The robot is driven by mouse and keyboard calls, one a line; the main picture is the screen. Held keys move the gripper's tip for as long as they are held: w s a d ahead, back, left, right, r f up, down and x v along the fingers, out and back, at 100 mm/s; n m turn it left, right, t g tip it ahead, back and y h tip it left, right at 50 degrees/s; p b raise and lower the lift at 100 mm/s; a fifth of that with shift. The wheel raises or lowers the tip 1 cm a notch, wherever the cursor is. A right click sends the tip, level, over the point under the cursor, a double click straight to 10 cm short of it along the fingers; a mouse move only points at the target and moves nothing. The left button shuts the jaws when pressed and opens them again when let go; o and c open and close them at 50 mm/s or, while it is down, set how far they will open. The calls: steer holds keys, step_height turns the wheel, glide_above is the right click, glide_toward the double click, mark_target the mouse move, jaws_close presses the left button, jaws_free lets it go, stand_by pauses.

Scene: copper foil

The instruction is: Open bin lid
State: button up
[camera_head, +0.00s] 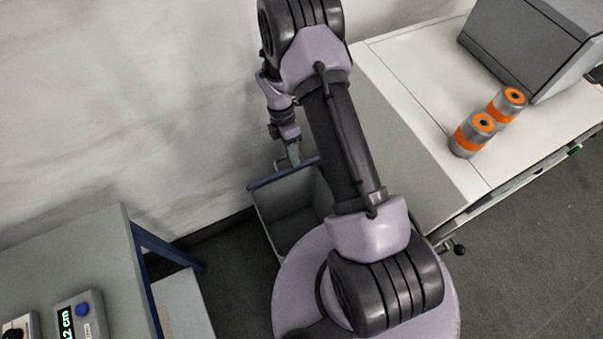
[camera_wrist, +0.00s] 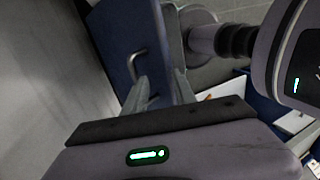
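The grey bin (camera_head: 272,227) stands on the floor by the wall, partly hidden behind my arm. Its inside shows from above. The blue lid (camera_head: 262,183) appears as a narrow strip along the bin's wall-side edge, seemingly raised and seen nearly edge-on. In the wrist view the blue lid (camera_wrist: 118,38) fills the upper middle and carries a grey bar handle (camera_wrist: 136,62). My gripper (camera_head: 293,158) is above the lid strip on the wall side. In the wrist view its two fingers (camera_wrist: 160,76) are apart, with the handle beside the left fingertip; contact is unclear.
A white table (camera_head: 430,75) at right holds a grey box (camera_head: 530,45) and two orange-banded cylinders (camera_head: 472,135). A grey table (camera_head: 75,255) with a blue leg and a display device (camera_head: 80,312) is at lower left. The wall is close behind my gripper.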

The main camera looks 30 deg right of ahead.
steer(key=s+a+r+p, duration=0.1)
steer(key=s, duration=0.9)
steer(key=shift+a, duration=0.15)
